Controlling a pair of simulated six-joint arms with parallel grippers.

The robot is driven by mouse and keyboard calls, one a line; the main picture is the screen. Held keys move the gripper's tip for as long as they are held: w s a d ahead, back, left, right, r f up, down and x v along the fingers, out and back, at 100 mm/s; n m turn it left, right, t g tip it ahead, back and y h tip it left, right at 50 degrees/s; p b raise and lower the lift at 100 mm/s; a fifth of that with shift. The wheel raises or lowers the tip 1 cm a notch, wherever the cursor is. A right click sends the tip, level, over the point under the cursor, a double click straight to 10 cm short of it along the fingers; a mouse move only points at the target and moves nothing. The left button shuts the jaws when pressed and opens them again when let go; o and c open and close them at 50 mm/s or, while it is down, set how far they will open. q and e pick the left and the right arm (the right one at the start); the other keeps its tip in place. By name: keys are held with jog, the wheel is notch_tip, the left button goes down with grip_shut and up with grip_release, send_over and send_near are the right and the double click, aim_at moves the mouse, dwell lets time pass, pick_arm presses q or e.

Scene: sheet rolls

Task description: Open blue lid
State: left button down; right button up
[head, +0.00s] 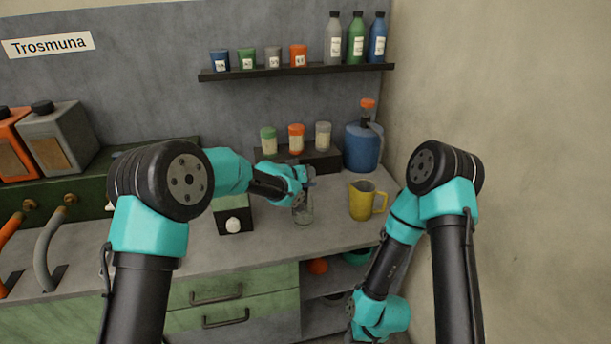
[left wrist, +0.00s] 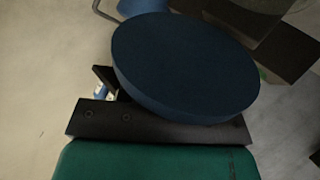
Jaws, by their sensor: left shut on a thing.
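A round dark blue lid (left wrist: 185,65) fills the middle of the left wrist view, with my left gripper (left wrist: 158,120) right against it. My left gripper (head: 303,182) is shut on the lid above the counter. A clear glass jar (head: 303,212) stands upright on the counter directly below this gripper. Only a sliver of blue shows beside the fingers in the head view, so I cannot tell whether the lid rests on the jar's rim or is apart from it. My right arm hangs low at the counter's right front, and its fingertips do not show.
A yellow jug (head: 361,201) stands right of the jar, and a blue canister (head: 363,147) behind it. A dark riser (head: 312,158) with three lidded jars is behind. A green-and-black box (head: 234,222) with a white knob is to the left. The counter's front right is clear.

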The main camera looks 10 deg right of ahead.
dwell(0.3)
pick_arm(q)
jog(key=c, duration=0.8)
grip_release()
jog(key=v, duration=1.7)
jog(key=shift+a+r, duration=0.1)
jog(key=shift+a, duration=0.1)
